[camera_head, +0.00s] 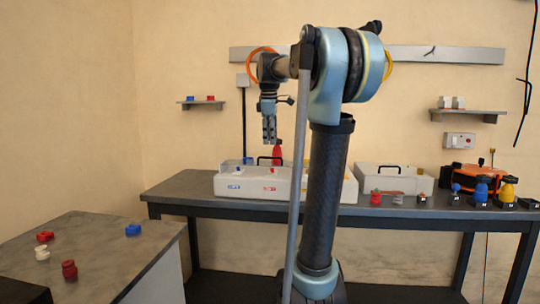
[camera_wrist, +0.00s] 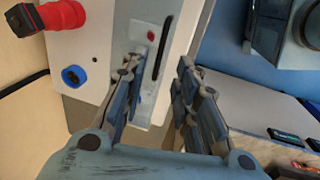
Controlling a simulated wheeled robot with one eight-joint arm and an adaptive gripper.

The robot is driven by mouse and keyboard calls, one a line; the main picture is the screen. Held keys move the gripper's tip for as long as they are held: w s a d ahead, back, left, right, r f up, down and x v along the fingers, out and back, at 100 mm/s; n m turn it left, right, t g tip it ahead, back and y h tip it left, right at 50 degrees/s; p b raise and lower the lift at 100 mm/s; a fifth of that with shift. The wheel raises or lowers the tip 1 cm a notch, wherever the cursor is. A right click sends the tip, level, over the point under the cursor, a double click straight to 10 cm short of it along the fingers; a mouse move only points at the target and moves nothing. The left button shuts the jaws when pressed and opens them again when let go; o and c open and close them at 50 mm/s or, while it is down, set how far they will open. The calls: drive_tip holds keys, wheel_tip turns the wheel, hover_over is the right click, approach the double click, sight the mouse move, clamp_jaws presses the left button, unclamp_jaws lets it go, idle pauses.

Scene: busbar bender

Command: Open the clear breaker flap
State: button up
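My gripper (camera_head: 269,141) hangs fingers down in the head view, over the left part of a long white housing (camera_head: 225,184) on the bench. In the wrist view my gripper (camera_wrist: 156,72) has its two fingers apart, with nothing clearly held between them. Beyond the fingertips are a pale, glossy panel with a red dot (camera_wrist: 151,36) and a black bar-like handle (camera_wrist: 163,48). I cannot make out a clear flap there for certain. A small wall box with a red mark (camera_head: 459,140) shows at the right in the head view; any clear cover on it is too small to tell.
A red plug (camera_wrist: 64,15) and a blue round socket (camera_wrist: 74,76) stick out left of my fingers. A second white case (camera_head: 394,181), an orange device (camera_head: 469,178) and several coloured knobs stand along the bench. Small parts lie on the grey left table (camera_head: 100,248).

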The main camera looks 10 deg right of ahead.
sight(271, 158)
drive_tip(key=f, duration=0.4)
drive_tip(key=w+f, duration=0.1)
drive_tip(key=f, duration=0.2)
drive_tip(key=shift+w+d, duration=0.1)
drive_tip(key=shift+d, duration=0.1)
clamp_jaws()
